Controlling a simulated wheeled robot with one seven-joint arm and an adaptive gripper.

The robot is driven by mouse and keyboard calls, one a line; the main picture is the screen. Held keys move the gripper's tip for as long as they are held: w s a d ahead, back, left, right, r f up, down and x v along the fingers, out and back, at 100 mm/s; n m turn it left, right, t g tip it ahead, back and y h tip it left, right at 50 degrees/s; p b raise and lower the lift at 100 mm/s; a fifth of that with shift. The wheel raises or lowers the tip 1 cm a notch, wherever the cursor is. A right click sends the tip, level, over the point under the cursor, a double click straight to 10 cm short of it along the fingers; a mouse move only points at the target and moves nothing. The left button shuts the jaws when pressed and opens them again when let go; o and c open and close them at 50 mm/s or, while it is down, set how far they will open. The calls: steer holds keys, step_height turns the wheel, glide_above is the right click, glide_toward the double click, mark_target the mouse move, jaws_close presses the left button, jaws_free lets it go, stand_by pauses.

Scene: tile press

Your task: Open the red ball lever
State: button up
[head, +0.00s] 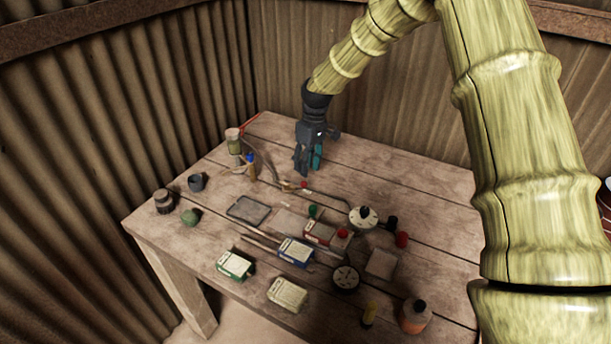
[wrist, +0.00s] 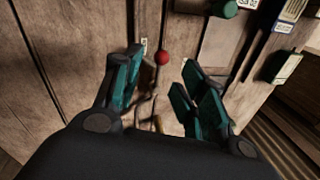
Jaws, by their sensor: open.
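A small red ball (head: 304,184) shows in the head view, with a thin metal rod or pipe near it on the table. In the wrist view the red ball (wrist: 162,58) lies between the lines of the fingertips, nearer the left finger. Its lever arm is too small to make out clearly. My gripper (head: 308,170) points down over the back of the table, its tips just above the ball in the picture. It is open and empty, with teal finger pads (wrist: 126,78) apart; contact with the ball is not seen.
A yellow-blue tube (head: 251,167) and a jar (head: 233,141) stand left of my gripper. Back right is bare.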

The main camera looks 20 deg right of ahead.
step_height(320, 180, up, 6)
steer(key=d, duration=0.1)
steer(key=shift+w, duration=0.3)
steer(key=shift+r, duration=0.1)
